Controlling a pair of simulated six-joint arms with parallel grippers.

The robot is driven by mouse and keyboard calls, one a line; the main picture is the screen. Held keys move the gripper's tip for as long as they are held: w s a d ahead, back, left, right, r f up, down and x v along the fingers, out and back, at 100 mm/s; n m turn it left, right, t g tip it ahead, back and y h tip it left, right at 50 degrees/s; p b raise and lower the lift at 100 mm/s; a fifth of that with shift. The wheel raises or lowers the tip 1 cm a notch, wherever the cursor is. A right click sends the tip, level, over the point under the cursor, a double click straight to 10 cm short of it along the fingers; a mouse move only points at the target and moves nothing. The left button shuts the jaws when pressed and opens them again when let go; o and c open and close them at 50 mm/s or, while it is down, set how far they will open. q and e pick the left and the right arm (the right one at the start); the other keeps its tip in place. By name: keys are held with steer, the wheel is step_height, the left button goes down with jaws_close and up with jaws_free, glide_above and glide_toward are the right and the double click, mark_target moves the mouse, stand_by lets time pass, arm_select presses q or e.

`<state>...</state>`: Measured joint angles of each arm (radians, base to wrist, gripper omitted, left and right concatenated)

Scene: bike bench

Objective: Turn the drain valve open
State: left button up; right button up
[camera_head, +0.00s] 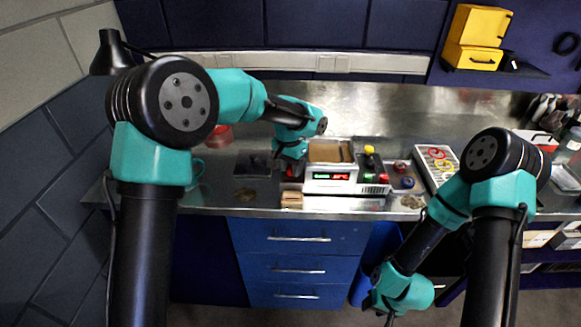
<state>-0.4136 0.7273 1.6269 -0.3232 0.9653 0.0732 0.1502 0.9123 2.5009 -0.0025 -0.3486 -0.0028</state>
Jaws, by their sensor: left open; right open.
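A white bench unit (330,185) with a green and a red digital display stands on the steel bench, with a brown tray top. Beside it on the right is a small block (374,176) with a yellow-topped black part (369,151) and small red and green marks. I cannot tell which part is the drain valve. My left gripper (291,169) points down at the left end of the white unit, open. Its fingertips are small and dark, and contact cannot be told. My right gripper (386,312) is open, low in front of the drawers, away from the bench top.
A dark tray (253,164) lies left of the unit, and a small wooden block (291,200) lies in front. A small tray (403,178) and a white panel with red and yellow rings (437,165) are to the right. The bench's back (400,105) is clear.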

arm_select(q)
steer(key=shift+f, duration=0.15)
steer(key=shift+c, duration=0.2)
steer(key=c, duration=0.6)
steer(key=shift+m, duration=0.3)
steer(key=m, duration=1.3)
steer(key=shift+y, duration=0.4)
steer(key=o, duration=0.6)
